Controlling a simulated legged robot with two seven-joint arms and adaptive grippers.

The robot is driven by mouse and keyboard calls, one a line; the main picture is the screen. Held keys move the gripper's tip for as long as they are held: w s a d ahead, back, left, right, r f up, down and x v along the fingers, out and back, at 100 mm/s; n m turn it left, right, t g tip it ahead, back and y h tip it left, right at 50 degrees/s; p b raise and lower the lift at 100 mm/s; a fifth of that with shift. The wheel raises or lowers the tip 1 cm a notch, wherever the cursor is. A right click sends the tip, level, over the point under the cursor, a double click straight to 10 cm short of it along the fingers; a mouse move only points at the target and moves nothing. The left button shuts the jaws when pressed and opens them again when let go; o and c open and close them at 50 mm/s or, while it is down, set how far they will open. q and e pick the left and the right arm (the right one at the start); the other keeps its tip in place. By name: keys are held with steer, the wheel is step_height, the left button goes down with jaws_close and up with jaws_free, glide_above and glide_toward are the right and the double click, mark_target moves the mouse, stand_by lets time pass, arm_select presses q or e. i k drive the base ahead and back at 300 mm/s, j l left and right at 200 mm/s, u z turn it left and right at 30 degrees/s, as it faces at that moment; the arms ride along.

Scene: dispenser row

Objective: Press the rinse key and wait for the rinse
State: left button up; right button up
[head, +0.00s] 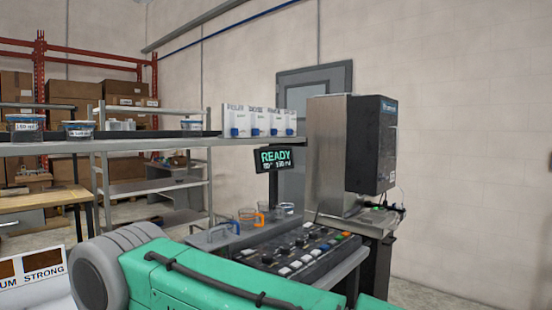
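A dark key panel (312,247) stands in front of me at lower centre, with rows of white and black keys and an orange key (346,234) at its far right corner. The key labels are too small to read, so I cannot tell which is the rinse key. A small black display (275,158) above the panel reads READY in green, with a smaller line below it. A tall steel and black machine (372,145) stands behind the panel on the right. A green and grey link of my arm crosses the bottom and hides the panel's near side. Neither gripper is in view.
Several clear cups, one with an orange handle (250,216), stand on a grey tray (222,236) left of the panel. White dispensers with blue parts (258,121) line the shelf (150,143) above. A wooden table (45,198) and red racking with boxes stand left.

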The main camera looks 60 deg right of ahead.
mark_target(323, 247)
steer(key=l+z, duration=0.15)
steer(key=l, duration=0.5)
steer(key=l+z, duration=0.2)
steer(key=l, duration=0.45)
steer(key=i+l+z, duration=0.15)
steer(key=l, duration=0.45)
steer(key=l+z, duration=0.2)
steer(key=l, duration=0.45)
